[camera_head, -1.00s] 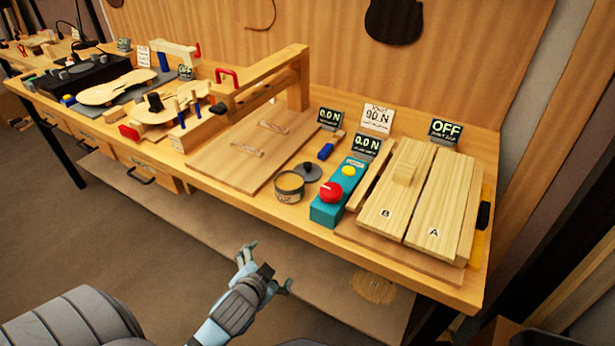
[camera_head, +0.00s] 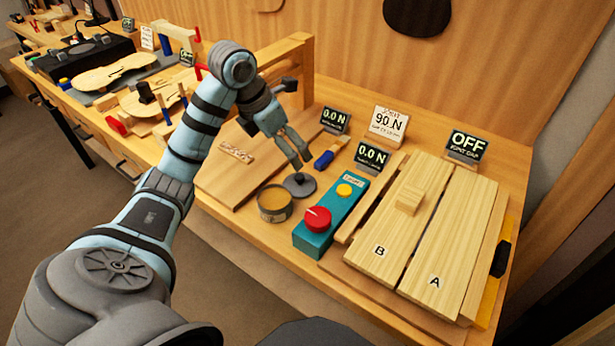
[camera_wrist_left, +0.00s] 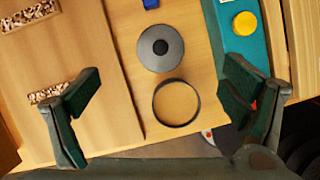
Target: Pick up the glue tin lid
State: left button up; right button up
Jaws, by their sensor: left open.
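The glue tin lid is a dark grey disc with a black knob. In the head view the lid (camera_head: 299,185) lies flat on the bench just behind the open glue tin (camera_head: 274,204). My left gripper (camera_head: 303,162) is open and empty above the lid, pointing down. In the left wrist view the lid (camera_wrist_left: 160,47) shows beyond and between the two spread fingers (camera_wrist_left: 160,92), clear of both. The round tin (camera_wrist_left: 177,102) is nearer than the lid in that view. My right gripper is not in view.
A teal box (camera_head: 330,217) with red and yellow knobs stands right of the tin and lid. A blue-handled tool (camera_head: 324,159) lies behind the lid. A wooden board (camera_head: 225,185) lies to the left, and boards A (camera_head: 452,235) and B are at the right.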

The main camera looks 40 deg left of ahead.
pick_arm(q)
jog(key=b, duration=0.3)
send_near(299, 176)
jog(key=shift+w+d+f, duration=0.1)
jog(key=shift+f, duration=0.4)
jog(key=shift+d+f, duration=0.15)
jog(key=shift+f, duration=0.4)
jog(key=x, duration=0.8)
jog(key=shift+w+a+f+b, duration=0.15)
jog(key=shift+w+b, duration=0.15)
jog(key=shift+b, duration=0.05)
jog(key=c, duration=1)
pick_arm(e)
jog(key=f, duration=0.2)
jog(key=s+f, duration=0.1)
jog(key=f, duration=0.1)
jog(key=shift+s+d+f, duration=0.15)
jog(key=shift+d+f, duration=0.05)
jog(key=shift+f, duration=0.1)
